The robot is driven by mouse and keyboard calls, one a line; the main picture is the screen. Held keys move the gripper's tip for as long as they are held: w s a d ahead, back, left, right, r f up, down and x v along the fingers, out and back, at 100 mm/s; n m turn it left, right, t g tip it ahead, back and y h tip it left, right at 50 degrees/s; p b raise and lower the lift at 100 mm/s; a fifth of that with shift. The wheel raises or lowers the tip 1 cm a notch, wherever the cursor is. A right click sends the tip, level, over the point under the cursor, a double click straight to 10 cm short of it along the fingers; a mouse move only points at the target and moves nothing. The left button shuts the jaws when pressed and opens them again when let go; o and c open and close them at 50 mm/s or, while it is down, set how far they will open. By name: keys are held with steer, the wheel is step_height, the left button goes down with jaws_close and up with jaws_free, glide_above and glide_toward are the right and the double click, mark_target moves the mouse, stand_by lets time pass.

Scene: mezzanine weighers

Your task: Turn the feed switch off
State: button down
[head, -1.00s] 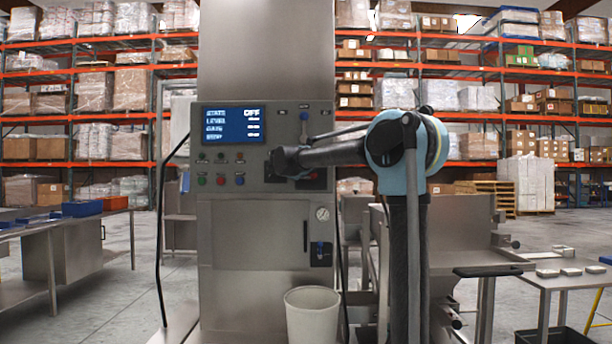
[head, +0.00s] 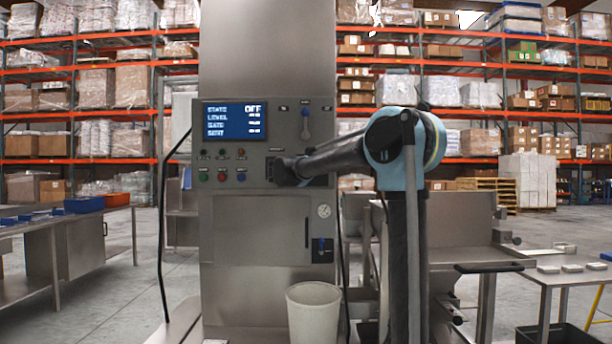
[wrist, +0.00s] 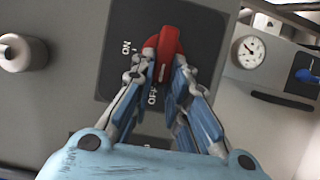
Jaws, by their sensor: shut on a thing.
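The feed switch is a red rotary knob (wrist: 167,45) on a black plate marked ON and OFF in the wrist view. Its white mark lies on the side toward the OFF label. My gripper (wrist: 164,68) is shut on the knob, one finger on each side. In the head view my gripper (head: 284,172) is at the front of the steel cabinet, and it and my arm hide the knob. The blue display (head: 235,120) reads STATE OFF.
A gauge (wrist: 249,51) is beside the plate. A white bin (head: 314,312) stands below. Steel tables (head: 50,255) are at the left.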

steer(key=shift+f, duration=0.1)
steer(key=c, duration=1.6)
jaws_free()
steer(key=shift+o, duration=0.2)
steer(key=v, duration=1.1)
steer(key=shift+s+a, duration=0.15)
steer(key=shift+s, duration=0.25)
